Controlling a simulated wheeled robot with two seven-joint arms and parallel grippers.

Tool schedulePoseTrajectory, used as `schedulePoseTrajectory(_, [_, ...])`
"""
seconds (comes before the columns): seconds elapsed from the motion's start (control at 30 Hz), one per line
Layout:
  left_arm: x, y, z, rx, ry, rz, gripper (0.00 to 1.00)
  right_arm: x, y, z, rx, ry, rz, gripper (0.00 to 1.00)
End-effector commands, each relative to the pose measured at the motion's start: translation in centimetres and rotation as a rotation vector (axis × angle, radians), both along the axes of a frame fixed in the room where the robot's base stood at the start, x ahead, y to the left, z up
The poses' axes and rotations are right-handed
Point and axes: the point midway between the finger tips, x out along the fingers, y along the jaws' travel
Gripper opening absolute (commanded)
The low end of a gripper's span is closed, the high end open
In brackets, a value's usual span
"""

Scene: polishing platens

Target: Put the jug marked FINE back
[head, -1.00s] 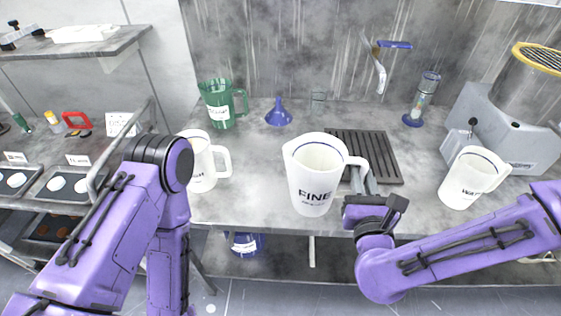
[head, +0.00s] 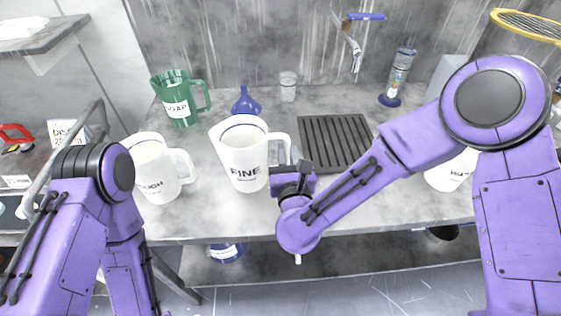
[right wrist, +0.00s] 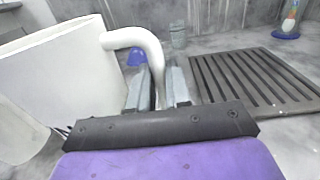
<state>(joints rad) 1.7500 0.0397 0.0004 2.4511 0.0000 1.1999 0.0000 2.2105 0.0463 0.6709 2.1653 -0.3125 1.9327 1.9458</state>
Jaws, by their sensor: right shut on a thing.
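The white jug marked FINE (head: 244,158) stands upright at the counter's middle, its handle turned right. It fills the left of the right wrist view (right wrist: 60,80). My right gripper (head: 290,168) is at the jug's right side. In the right wrist view its two grey fingers (right wrist: 160,88) are shut on the jug's handle. Whether the jug's base touches the counter is hard to tell. My left arm comes in at the lower left, but its gripper is out of sight.
A white jug marked ROUGH (head: 155,172) stands left of FINE. A green SOAP jug (head: 178,100), a blue funnel (head: 246,102) and a clear glass (head: 288,86) stand behind. A dark drain grate (head: 336,142) lies to the right. Another white jug (head: 450,172) is partly behind my right arm.

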Motion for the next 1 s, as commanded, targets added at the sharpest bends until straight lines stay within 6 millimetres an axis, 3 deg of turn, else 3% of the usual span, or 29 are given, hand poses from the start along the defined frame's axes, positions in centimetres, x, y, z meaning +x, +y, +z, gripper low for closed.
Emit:
schedulePoseTrajectory(0.03, [0.0,0.0,-1.4,0.001,-0.001,0.0,0.49,-0.1,-0.3,-2.0,-0.004,0.001,-0.004,0.0])
schedulePoseTrajectory(0.1, [0.1,0.0,-1.9,0.0,-0.001,0.001,0.49,-0.1,-0.6,-3.0,-0.003,0.001,-0.011,0.0])
schedulePoseTrajectory(0.53, [0.1,0.0,-2.2,0.0,-0.001,0.001,0.49,-0.1,-0.8,-3.5,0.001,0.001,-0.013,0.0])
schedulePoseTrajectory(0.57, [0.1,0.0,-2.1,0.0,-0.001,0.001,0.49,-0.1,-0.8,-3.3,0.0,0.001,-0.013,0.28])
schedulePoseTrajectory(0.6, [0.1,0.0,-2.0,0.0,-0.001,0.001,0.49,-0.1,-0.8,-3.3,0.0,0.001,-0.013,0.41])
schedulePoseTrajectory(1.0, [0.1,0.0,-1.6,0.0,-0.001,0.001,0.49,-0.5,-0.9,-2.8,-0.001,0.002,-0.014,0.44])
